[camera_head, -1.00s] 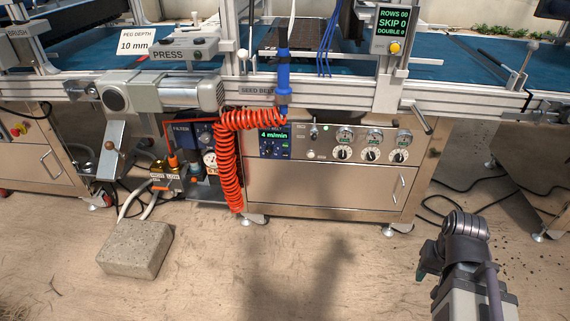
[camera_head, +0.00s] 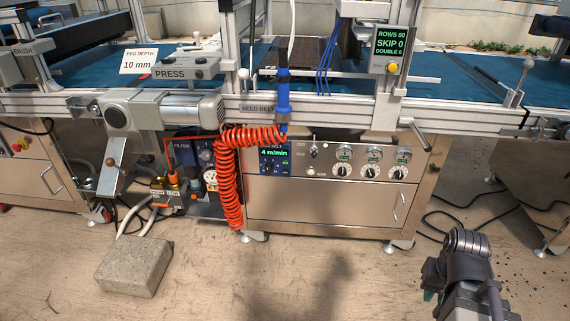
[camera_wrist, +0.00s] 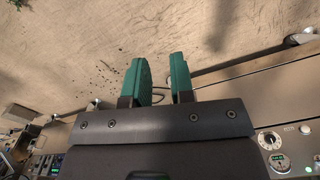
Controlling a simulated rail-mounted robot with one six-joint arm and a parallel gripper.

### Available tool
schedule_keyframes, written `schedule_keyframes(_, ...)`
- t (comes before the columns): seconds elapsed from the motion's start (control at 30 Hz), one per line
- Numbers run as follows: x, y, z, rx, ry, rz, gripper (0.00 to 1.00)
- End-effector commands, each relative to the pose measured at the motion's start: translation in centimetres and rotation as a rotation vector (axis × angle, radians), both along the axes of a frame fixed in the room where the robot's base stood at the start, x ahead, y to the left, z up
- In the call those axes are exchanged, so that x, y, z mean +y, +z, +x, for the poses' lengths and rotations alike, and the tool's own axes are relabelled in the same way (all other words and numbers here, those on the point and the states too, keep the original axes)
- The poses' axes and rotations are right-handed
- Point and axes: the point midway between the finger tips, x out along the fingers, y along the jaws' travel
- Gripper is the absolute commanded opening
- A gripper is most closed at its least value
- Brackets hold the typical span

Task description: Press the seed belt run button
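The seed belt control unit (camera_head: 274,158) is a small blue panel with a green "4 m/min" display and tiny keys, on the steel cabinet front below the "SEED BELT" label (camera_head: 257,109). A small pale round button (camera_head: 310,171) sits just right of it. I cannot read which control is the run button. The red coiled hose hangs close to the panel's left side and tops its upper edge. My gripper (camera_wrist: 158,72) has green fingers, apart and empty, over bare floor in the wrist view. In the head view my arm is at lower right, away from the panel.
The red coiled hose (camera_head: 229,190) and blue tool (camera_head: 283,95) hang before the machine. Gauges and black knobs (camera_head: 371,171) are right of the panel. A drawer handle (camera_head: 396,206) sticks out below. A stone block (camera_head: 134,266) lies on the floor. The front floor is mostly clear.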

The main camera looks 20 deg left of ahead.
Motion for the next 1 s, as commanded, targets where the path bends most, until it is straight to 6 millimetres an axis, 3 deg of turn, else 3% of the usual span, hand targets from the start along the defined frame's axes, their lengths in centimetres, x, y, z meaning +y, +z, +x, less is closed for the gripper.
schedule_keyframes(0.23,0.0,0.0,0.0,0.0,0.0,0.0,0.0)
schedule_keyframes(1.0,0.0,0.0,0.0,0.0,0.0,0.0,0.0)
